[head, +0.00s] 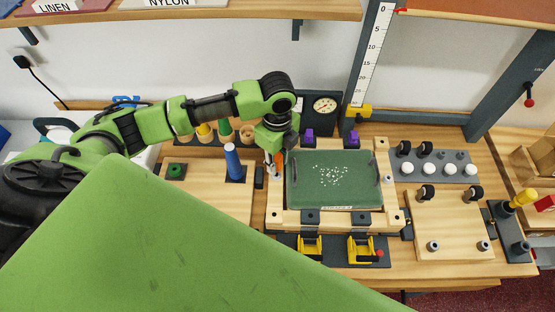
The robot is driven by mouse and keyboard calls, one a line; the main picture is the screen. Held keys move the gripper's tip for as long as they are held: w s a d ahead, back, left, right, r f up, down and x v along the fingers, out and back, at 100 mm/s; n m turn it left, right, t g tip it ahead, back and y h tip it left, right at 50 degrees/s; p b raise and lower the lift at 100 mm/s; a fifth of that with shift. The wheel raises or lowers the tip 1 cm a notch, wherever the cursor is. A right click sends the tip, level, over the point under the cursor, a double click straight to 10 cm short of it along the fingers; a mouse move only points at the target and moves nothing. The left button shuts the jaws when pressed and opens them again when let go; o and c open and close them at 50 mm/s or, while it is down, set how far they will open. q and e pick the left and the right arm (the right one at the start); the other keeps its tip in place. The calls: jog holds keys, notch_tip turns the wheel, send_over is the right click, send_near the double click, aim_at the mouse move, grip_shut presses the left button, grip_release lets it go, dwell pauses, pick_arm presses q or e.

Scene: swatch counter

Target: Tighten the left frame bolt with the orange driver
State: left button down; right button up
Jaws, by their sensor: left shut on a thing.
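My left gripper (275,168) reaches in from the left and points down at the left side of the wooden frame. It is shut on the orange driver (280,158), of which only a small orange part shows beside the fingers. The wooden frame (340,217) surrounds a green board (330,190) with pale specks on it. The left frame bolt is hidden by the gripper, so I cannot tell whether the driver touches it. A grey bolt (387,180) shows on the frame's right side. My right gripper is not in view.
A small clock (324,105) is behind the frame. Yellow clamps (310,247) sit in front. A grey rack of white knobs (434,167) is at right. My green body part covers the lower left.

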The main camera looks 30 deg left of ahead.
pick_arm(q)
jog(key=m, duration=0.3)
jog(key=shift+r, duration=3.4)
